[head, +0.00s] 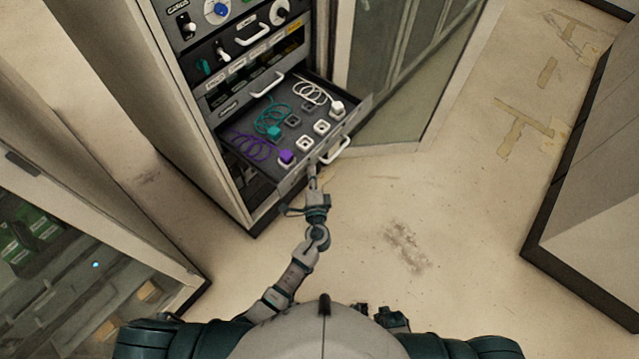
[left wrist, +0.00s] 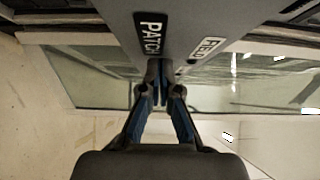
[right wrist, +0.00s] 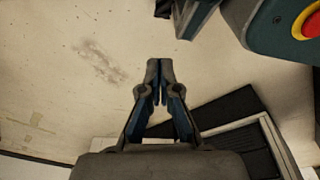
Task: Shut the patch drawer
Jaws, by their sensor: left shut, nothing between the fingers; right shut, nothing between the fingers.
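The patch drawer (head: 293,182) is pulled out of the grey cabinet and shows its dark inside. It holds a purple cord (head: 252,147), a teal cord (head: 268,115), a white cord (head: 312,92) and several small square sockets. A white handle (head: 335,151) is on its front. My left gripper (head: 312,170) is shut and empty at the drawer front, left of the handle. In the left wrist view its fingertips (left wrist: 159,68) are at the front panel (left wrist: 185,22), by the PATCH label; contact is unclear. My right gripper (right wrist: 160,68) is shut and empty above the floor.
Drawers with handles and a panel with a blue knob (head: 216,10) are above the patch drawer. A glass-fronted cabinet (head: 400,90) stands behind it, another (head: 90,270) at left. A grey block (head: 600,190) stands at right. The middle floor is clear. A red button (right wrist: 312,25) shows in the right wrist view.

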